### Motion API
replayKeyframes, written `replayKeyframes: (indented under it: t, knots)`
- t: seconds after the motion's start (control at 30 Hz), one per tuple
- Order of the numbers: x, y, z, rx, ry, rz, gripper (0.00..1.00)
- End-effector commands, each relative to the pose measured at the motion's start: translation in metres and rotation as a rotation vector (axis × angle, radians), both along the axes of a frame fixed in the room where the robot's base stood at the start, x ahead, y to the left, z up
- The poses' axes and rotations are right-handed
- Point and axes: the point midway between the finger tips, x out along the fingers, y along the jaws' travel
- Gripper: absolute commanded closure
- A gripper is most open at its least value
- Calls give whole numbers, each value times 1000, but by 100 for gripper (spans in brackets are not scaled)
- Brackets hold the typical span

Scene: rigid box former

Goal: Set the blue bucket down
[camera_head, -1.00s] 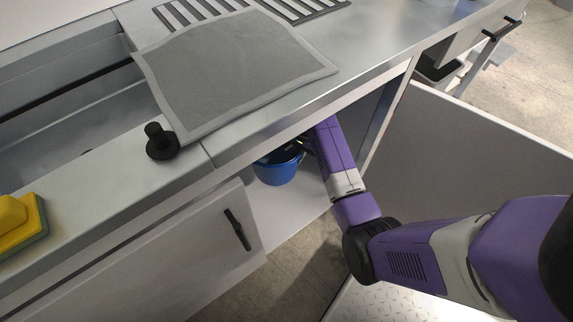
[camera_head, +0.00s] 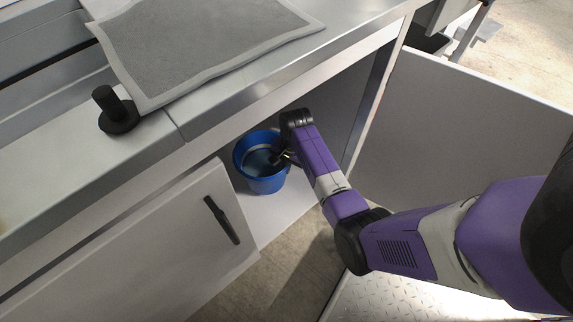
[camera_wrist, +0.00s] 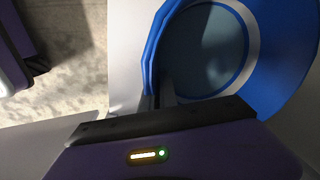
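The blue bucket (camera_head: 264,184) is inside the open cupboard under the counter, close above or on its pale floor; I cannot tell if its base touches. It looks roughly upright, and its inside is open to view. In the wrist view the bucket (camera_wrist: 290,85) fills the upper right, with a light band inside. My gripper (camera_head: 281,158) is at the bucket's right rim in the head view. In the wrist view my gripper (camera_wrist: 160,97) has its fingers close together on either side of the rim, shut on it. The fingertips are partly hidden and dark.
The cupboard door (camera_head: 150,255) with a black handle stands open at the left. Another pale panel (camera_head: 470,130) stands at the right. The counter edge (camera_head: 270,85) overhangs the bucket. A grey mat (camera_head: 200,45) and a black knob (camera_head: 117,112) are on top.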

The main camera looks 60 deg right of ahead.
Motion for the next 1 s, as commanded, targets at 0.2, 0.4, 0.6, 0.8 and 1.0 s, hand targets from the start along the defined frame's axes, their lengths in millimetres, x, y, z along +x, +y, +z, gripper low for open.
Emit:
replayKeyframes:
  t: [0.2,0.4,0.6,0.8,1.0]
  knots:
    - [3,-1,-19,-2,-7,0,100]
    - [3,-1,-39,-2,-7,0,100]
    - [3,-1,-39,-3,-7,0,100]
    - [3,-1,-41,-2,-7,0,100]
    - [-1,0,-44,1,1,0,75]
